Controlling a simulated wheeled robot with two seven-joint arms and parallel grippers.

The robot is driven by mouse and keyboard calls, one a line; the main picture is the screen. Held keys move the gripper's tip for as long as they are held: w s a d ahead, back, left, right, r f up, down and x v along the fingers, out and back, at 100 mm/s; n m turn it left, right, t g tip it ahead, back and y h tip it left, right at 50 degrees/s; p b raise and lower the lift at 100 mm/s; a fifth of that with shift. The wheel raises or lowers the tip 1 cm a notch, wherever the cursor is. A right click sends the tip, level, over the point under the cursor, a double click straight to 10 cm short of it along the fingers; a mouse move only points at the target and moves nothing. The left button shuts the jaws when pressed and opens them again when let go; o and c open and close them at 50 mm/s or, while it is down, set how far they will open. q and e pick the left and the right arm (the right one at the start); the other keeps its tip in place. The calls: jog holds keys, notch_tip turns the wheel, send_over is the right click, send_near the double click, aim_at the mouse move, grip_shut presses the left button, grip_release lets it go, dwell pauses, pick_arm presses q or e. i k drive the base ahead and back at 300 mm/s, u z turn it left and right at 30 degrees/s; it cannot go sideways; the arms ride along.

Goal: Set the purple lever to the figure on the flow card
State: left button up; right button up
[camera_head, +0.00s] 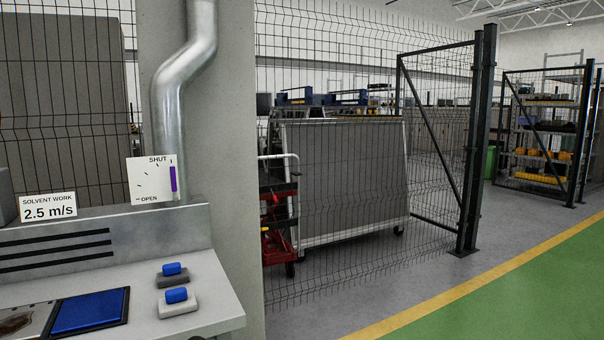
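The purple lever (173,179) is a short upright bar at the right side of a white dial plate (147,183). The plate is on the silver duct behind the bench. It reads SHUT at the top and OPEN at the bottom left, with several black ticks whose figures, if any, are too small to read. The flow card (48,206) stands at the left on the bench's back ledge and reads "SOLVENT WORK 2.5 m/s". Neither of my grippers is identifiable in this view.
A concrete pillar (235,130) stands behind. Mesh fencing and a wheeled rack (345,180) are beyond. Green floor (520,300) is clear at right.

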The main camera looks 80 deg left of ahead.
aim_at(172, 172)
jog(key=u, duration=1.7)
